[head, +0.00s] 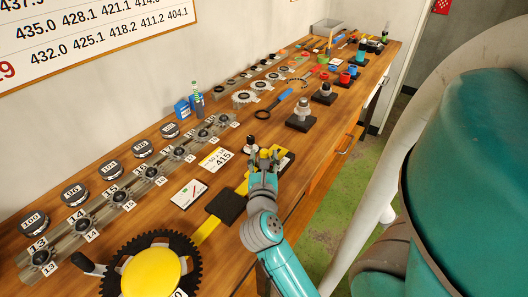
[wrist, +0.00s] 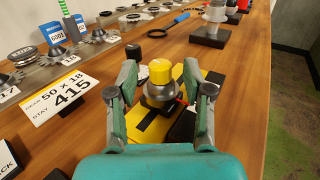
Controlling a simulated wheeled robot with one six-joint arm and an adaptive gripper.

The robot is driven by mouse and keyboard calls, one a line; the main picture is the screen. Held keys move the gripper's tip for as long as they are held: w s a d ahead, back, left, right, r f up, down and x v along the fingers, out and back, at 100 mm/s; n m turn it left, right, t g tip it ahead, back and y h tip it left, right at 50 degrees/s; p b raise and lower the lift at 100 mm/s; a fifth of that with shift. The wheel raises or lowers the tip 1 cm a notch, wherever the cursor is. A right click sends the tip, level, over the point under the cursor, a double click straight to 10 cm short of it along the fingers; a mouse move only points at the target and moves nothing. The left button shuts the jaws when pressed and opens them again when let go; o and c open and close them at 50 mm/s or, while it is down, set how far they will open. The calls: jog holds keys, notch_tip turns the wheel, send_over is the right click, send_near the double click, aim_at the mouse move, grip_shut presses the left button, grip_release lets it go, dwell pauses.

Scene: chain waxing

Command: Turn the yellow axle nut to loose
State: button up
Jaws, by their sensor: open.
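The yellow nut (wrist: 160,72) is a short bright cylinder on a round grey metal hub (wrist: 160,93) in the wrist view. The hub stands upright on a yellow plate (wrist: 140,124) with black markings. My gripper (wrist: 160,63) is open, with one finger on each side of the nut and a visible gap to it on both sides. I cannot tell the nut's turn position.
A white card marked 415 (wrist: 62,92) stands left of the hub, with a small black knob (wrist: 133,52) behind. A large black gear with a yellow disc (head: 150,275) is at the near end. Gears and pucks line the wall side; hubs on black blocks (head: 301,122) stand farther back.

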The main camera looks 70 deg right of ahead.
jog(key=shift+x, duration=1.35)
grip_shut()
jog(key=shift+f+n+t, duration=0.1)
jog(key=shift+n+t, duration=0.3)
jog(key=shift+n+t+y, duration=0.6)
jog(key=shift+t, duration=0.1)
jog(key=shift+f+t, duration=0.1)
jog(key=shift+t, duration=0.2)
jog(key=shift+n+t+y, duration=0.5)
jog(key=shift+t, duration=0.2)
